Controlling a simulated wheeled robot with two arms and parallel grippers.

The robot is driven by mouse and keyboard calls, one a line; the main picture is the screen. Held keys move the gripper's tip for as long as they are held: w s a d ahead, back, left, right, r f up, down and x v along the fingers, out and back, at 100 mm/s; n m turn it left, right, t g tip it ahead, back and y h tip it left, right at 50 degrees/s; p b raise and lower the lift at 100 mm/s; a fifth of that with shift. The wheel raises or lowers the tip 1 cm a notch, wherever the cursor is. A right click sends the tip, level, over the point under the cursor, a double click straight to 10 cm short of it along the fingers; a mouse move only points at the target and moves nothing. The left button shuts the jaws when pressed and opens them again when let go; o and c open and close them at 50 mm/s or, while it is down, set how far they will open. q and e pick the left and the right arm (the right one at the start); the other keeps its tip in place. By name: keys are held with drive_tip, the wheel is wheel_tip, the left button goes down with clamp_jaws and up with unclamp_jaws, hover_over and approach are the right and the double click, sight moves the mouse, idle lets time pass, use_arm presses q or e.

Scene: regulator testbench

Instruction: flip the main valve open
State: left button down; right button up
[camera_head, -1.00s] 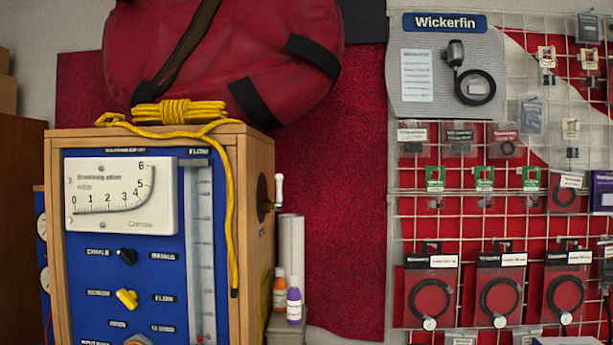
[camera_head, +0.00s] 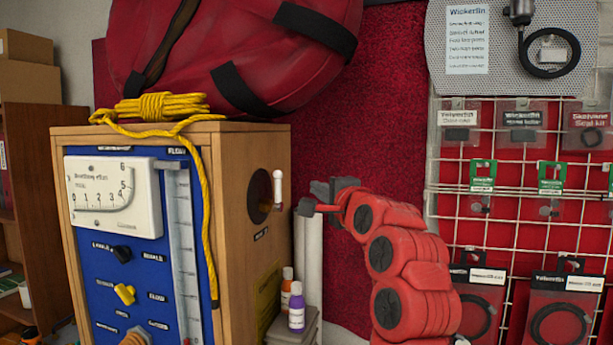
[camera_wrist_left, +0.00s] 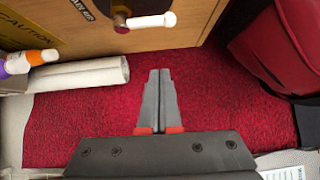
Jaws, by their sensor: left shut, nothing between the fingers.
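The main valve is a lever with a white handle (camera_head: 278,186) on the right side wall of the wooden test bench (camera_head: 238,220). The handle stands upright in front of a dark round opening. In the left wrist view the white handle (camera_wrist_left: 152,20) shows at the top, on the wooden wall. My left gripper (camera_head: 307,206) is just right of the handle, near its lower end, with a gap between them. In the left wrist view its fingers (camera_wrist_left: 159,74) are together, empty, and apart from the handle. My right gripper is not in view.
An orange-labelled bottle (camera_head: 286,288) and a purple bottle (camera_head: 296,308) stand beside the bench, near a pale upright tube (camera_head: 308,262). A yellow rope (camera_head: 165,106) lies on the bench top and hangs down its front. A wire display rack (camera_head: 505,225) stands at the right.

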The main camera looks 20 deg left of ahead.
sight(278, 189)
use_arm(q)
drive_tip(key=shift+s+a, duration=0.3)
drive_tip(key=shift+r, duration=0.1)
drive_tip(key=p+x, duration=0.5)
drive_tip(key=x, duration=0.5)
drive_tip(key=shift+s+a+p, duration=0.25)
drive_tip(key=shift+s+p, duration=0.15)
drive_tip(key=shift+s, duration=0.6)
drive_tip(key=shift+s+a+p, duration=0.25)
drive_tip(key=shift+s+p, duration=0.15)
drive_tip(key=shift+s, duration=0.65)
